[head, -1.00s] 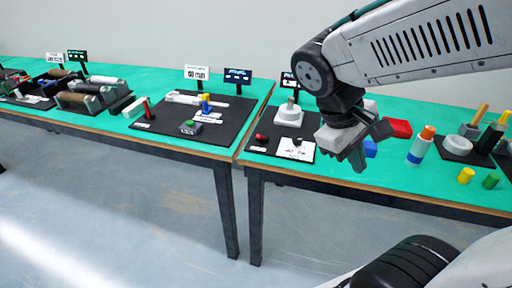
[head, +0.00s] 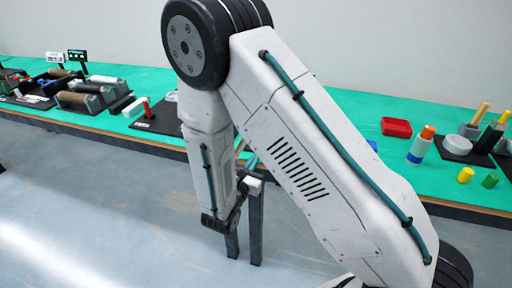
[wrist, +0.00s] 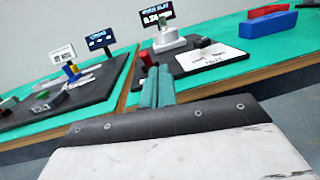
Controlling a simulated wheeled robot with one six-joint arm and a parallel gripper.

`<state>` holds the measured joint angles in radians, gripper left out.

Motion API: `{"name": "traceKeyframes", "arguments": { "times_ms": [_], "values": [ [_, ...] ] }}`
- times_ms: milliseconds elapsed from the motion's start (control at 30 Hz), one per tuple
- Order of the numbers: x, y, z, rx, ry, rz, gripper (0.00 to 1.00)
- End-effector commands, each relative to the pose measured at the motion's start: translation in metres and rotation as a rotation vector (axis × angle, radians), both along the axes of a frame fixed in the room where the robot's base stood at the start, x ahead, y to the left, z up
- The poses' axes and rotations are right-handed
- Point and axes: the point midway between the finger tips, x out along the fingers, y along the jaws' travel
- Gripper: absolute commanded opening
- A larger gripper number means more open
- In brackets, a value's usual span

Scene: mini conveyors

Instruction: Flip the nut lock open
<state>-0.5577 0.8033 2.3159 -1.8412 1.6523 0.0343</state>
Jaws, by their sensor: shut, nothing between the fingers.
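My gripper (wrist: 157,78) shows in the wrist view with its two teal fingers together and nothing between them. It points toward the gap between two black boards and is apart from the fixtures. The right board (wrist: 185,68) carries a pale round-based fixture (wrist: 168,42) with an upright post, a small dark block (wrist: 203,43) and a white printed card (wrist: 212,59). I cannot tell which part is the nut lock; the labels are too small to read.
A blue block (wrist: 270,25) and red tray (wrist: 268,11) lie at the right. A gap separates the two tables. Sign stands rise behind the boards.

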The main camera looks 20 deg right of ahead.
Motion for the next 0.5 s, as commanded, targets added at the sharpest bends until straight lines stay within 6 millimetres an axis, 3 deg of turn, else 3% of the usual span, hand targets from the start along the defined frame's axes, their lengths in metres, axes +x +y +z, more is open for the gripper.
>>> {"name": "traceKeyframes", "arguments": {
  "times_ms": [33,133,500],
  "values": [
    [0.001,0.009,-0.012,-0.019,0.016,0.042,0.00],
    [0.003,0.019,-0.024,-0.037,0.031,0.095,0.00],
    [0.004,0.023,-0.027,-0.044,0.035,0.113,0.00]
  ]
}}
